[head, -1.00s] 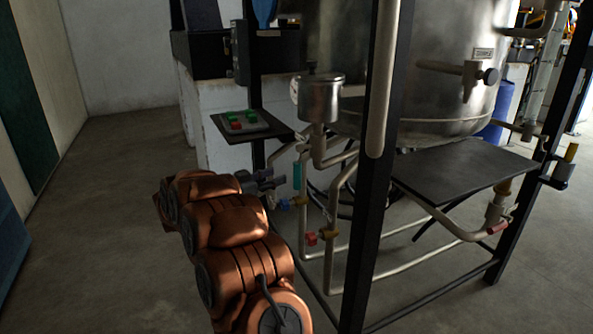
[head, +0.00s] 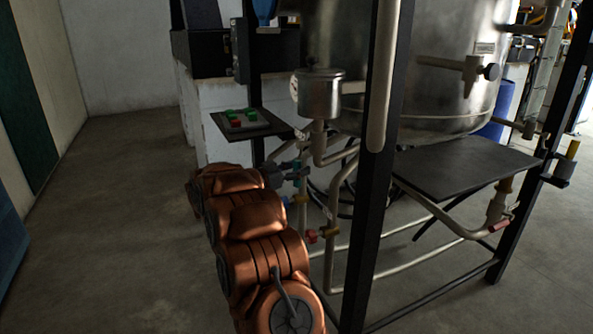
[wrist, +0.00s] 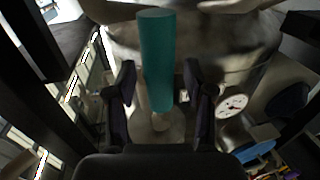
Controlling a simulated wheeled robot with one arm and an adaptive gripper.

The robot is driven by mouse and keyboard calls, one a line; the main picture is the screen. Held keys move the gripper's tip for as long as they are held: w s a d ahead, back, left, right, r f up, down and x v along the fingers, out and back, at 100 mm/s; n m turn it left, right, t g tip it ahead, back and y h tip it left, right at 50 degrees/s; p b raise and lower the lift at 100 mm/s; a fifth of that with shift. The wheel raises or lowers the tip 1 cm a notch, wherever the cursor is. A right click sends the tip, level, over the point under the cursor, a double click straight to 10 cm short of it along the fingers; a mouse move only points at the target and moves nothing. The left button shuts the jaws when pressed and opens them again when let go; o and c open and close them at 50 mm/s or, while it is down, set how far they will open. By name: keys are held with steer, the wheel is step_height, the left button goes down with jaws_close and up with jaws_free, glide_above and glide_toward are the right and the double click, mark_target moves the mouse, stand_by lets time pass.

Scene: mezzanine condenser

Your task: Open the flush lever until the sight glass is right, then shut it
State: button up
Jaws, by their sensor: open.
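An upright teal cylinder (wrist: 157,55), which looks like a lever grip, stands between my gripper's two fingers in the wrist view. My gripper (wrist: 159,75) is open around it, with a visible gap on each side. In the head view my gripper (head: 292,173) is at the pipework left of the black post and covers most of the teal piece (head: 297,165). I cannot tell for sure which part is the flush lever or the sight glass. A pale greenish upright tube (head: 538,92) stands at the far right.
A metal cup (head: 320,95) on a pipe and a dial gauge (wrist: 233,105) are close by. Blue (head: 298,199) and red (head: 312,237) valve handles lie below my gripper. A black post (head: 376,180) and a black shelf (head: 465,167) stand to the right. Open floor (head: 110,230) lies left.

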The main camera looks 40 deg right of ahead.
steer(key=shift+c, duration=0.5)
jaws_close()
